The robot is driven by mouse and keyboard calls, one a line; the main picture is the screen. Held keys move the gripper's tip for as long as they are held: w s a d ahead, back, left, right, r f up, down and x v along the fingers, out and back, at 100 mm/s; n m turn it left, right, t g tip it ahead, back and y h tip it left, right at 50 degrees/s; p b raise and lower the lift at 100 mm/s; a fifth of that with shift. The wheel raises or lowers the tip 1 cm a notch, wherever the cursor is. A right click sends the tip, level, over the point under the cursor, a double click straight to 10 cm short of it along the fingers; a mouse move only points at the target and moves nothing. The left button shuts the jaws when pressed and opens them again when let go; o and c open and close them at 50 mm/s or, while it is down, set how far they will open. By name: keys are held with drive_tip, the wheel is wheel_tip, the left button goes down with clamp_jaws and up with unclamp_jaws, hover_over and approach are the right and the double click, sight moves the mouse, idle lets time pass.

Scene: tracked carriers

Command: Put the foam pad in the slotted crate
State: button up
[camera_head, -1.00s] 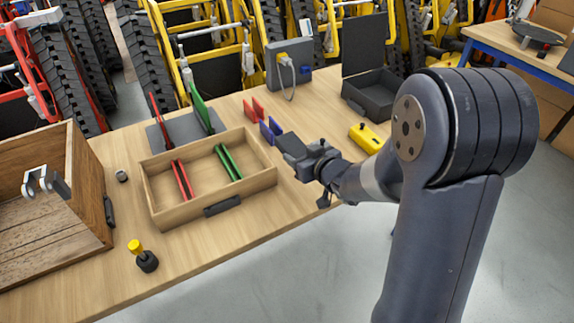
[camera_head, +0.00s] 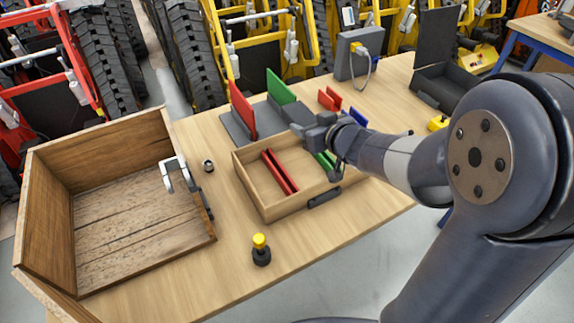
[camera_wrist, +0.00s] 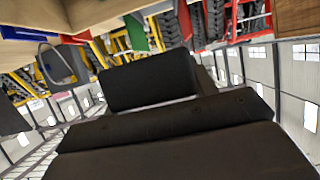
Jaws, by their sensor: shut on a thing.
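My gripper (camera_head: 318,131) is shut on a dark grey flat pad, which I take to be the foam pad. In the wrist view the foam pad (camera_wrist: 148,80) is a near-black rectangle in front of the jaws. In the head view the gripper hides most of it. The slotted crate (camera_head: 268,213) appears to be the low, open wooden box with a red pair of rails (camera_head: 280,171) and a green pair (camera_head: 325,160) inside. My gripper is over its right back part and partly covers the green rails. Contact with the crate cannot be told.
A large open wooden box (camera_head: 60,172) with a metal latch stands left. A grey base with upright red (camera_head: 242,108) and green (camera_head: 280,86) panels is behind the crate. A yellow-topped knob (camera_head: 261,250) stands in front. Bare table lies between it and the crate.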

wheel_tip(320, 180, down, 10)
drive_tip(key=b, duration=0.4)
drive_tip(key=shift+r, duration=0.2)
drive_tip(key=shift+f, duration=0.1)
drive_tip(key=shift+f+b, duration=0.55)
drive_tip(key=shift+b, duration=0.05)
drive_tip(key=o, duration=1)
drive_tip(key=shift+r, duration=0.15)
drive_tip(key=shift+r+p, duration=0.3)
drive_tip(key=shift+p, duration=0.05)
drive_tip(key=shift+p+v, duration=1.65)
drive_tip(key=shift+v, duration=4.5)
